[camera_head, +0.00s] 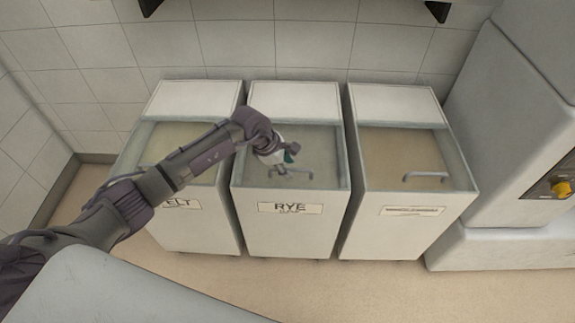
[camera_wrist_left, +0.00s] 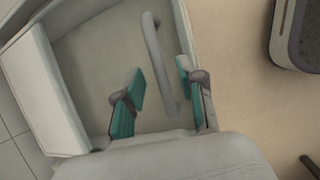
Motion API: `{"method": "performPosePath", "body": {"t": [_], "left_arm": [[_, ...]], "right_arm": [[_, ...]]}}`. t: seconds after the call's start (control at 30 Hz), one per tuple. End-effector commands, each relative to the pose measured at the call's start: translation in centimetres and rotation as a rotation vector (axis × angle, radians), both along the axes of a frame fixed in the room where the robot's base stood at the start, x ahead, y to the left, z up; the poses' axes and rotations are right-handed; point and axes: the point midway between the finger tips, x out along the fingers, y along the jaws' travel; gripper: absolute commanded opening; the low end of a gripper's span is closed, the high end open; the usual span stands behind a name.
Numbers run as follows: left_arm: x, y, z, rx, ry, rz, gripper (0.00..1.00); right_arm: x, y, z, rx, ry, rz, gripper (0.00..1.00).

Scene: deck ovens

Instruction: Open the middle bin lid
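The middle bin (camera_head: 291,232) is white with a label reading RYE. Its clear lid (camera_head: 325,150) is down, lying over the front part of the top, with a pale bar handle (camera_head: 300,171) near the front edge. The handle also shows in the left wrist view (camera_wrist_left: 157,58). My left gripper (camera_head: 290,160) is over the lid at the handle. In the left wrist view my left gripper (camera_wrist_left: 160,85) is open, its teal-padded fingers on either side of the handle's line. I cannot tell whether they touch it or are still above it. My right gripper is not in view.
A similar bin (camera_head: 205,235) stands close on the left, partly behind my left arm, and another (camera_head: 400,232) on the right; both lids are down. A large pale machine (camera_head: 520,150) with a yellow knob stands far right. A tiled wall is behind; the floor in front is clear.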

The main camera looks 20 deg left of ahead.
Motion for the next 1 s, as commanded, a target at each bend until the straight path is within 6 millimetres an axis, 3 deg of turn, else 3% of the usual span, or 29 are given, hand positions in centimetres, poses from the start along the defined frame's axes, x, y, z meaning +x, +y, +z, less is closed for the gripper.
{"method": "performPosePath", "body": {"t": [0.33, 0.57, 1.0], "left_arm": [[0.11, -0.12, -0.4, 0.0, 0.0, 0.001, 0.39], [0.11, -0.11, -0.37, 0.0, 0.0, 0.001, 0.01], [0.1, -0.1, -0.35, 0.0, -0.001, 0.001, 0.0]], "right_arm": [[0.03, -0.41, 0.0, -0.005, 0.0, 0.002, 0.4], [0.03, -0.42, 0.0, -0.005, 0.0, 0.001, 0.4], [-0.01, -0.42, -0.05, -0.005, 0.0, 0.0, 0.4]]}}
